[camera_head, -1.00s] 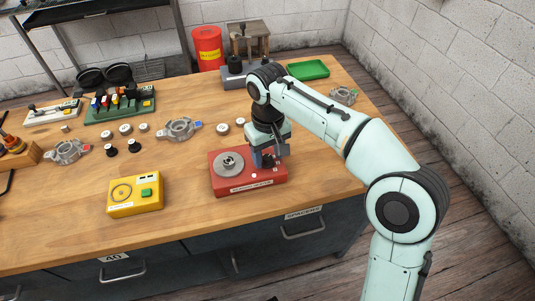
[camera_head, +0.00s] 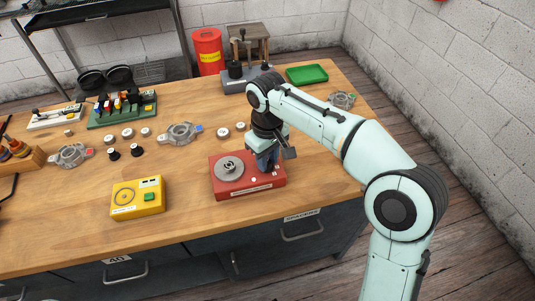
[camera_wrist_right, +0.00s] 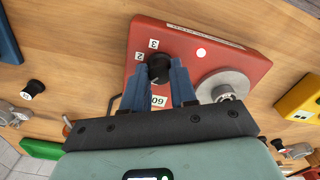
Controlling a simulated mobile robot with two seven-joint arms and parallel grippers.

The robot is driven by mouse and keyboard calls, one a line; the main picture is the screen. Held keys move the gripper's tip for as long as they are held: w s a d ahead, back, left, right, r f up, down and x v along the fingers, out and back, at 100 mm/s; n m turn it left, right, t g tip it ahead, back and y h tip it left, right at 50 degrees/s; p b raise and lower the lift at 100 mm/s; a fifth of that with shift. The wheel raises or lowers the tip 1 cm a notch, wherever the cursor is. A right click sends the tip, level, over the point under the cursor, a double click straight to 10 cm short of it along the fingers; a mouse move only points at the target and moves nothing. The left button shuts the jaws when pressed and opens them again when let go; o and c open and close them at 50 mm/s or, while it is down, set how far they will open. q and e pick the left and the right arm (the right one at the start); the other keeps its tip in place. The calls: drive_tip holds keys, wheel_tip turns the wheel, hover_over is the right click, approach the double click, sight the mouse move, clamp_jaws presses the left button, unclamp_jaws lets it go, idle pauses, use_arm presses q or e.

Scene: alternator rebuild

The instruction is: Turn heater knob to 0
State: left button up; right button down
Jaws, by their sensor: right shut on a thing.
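The red heater box (camera_head: 240,186) sits on the bench near its front edge, with a round metal plate (camera_head: 230,167) on its left part. My right gripper (camera_head: 267,163) reaches down over the right part of the heater. In the right wrist view, the black heater knob (camera_wrist_right: 158,68) lies between the two blue fingers of this gripper (camera_wrist_right: 161,80), which are shut on it. Labels 3, 2 and 60 show around the knob; other marks are hidden by the fingers. The knob's exact setting cannot be told. My left gripper is not in view.
Metal housings (camera_head: 180,134) and small round parts lie behind. A green tray (camera_head: 307,74) and a red can (camera_head: 208,50) are at the back. Bare wood lies between the boxes.

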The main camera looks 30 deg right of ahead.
drive_tip(key=shift+r+n+p, duration=0.15)
drive_tip(key=shift+n+p, duration=0.6)
drive_tip(key=shift+n, duration=0.15)
drive_tip(key=shift+n+p, duration=0.35)
drive_tip(key=shift+n, duration=0.05)
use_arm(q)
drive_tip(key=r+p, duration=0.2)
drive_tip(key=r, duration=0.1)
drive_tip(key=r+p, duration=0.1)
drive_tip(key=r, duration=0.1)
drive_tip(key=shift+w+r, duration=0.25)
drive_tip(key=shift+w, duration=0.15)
use_arm(e)
drive_tip(key=n, duration=0.5)
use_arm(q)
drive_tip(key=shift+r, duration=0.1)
use_arm(e)
drive_tip(key=c, duration=0.9)
unclamp_jaws()
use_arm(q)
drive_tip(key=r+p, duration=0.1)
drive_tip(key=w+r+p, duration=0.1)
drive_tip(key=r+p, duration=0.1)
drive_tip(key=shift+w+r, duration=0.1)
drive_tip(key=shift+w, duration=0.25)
use_arm(e)
wheel_tip(320, 180, up, 13)
drive_tip(key=shift+r, duration=0.1)
